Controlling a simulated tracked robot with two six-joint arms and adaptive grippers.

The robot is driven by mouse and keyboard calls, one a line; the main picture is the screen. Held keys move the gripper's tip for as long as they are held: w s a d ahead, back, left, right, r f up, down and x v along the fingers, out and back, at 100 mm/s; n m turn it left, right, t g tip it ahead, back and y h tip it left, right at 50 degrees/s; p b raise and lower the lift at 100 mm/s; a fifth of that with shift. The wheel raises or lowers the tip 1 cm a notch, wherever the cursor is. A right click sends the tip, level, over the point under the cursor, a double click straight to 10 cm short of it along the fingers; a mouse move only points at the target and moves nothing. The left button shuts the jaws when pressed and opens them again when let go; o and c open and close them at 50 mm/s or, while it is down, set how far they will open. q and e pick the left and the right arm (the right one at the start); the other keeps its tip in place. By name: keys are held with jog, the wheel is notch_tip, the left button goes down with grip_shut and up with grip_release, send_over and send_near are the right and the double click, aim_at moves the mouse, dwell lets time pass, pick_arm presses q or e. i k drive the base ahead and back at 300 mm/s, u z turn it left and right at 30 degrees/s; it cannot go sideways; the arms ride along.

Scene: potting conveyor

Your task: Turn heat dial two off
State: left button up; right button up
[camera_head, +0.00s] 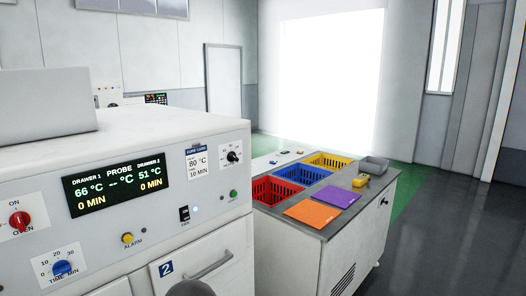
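The oven's control panel (110,200) fills the left of the head view. A black dial (232,156) on a white plate with small markings sits at the panel's right end; its label is too small to read. A red knob (19,219) marked ON and OVEN is at the far left. A blue knob (62,268) marked TIME MIN is below it. The display (117,184) reads drawer 1 at 66 °C and drawer 2 at 51 °C, both 0 MIN. Neither gripper can be made out. A dark rounded shape shows at the bottom edge, unclear.
A drawer front (205,262) with a 2 label and handle is below the panel. A yellow alarm button (127,239), black switch (184,214) and green button (234,194) are nearby. A bench (331,228) with red, blue and yellow baskets stands right. Floor beyond is clear.

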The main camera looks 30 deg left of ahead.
aim_at(231, 157)
jog(key=u, duration=0.35)
jog(key=i, duration=1.2)
jog(key=u, duration=1.15)
jog(key=i, duration=0.55)
jog(key=u, duration=0.3)
jog(key=k, duration=0.95)
jog(key=u, duration=0.2)
jog(key=i, duration=0.95)
jog(key=z, duration=0.1)
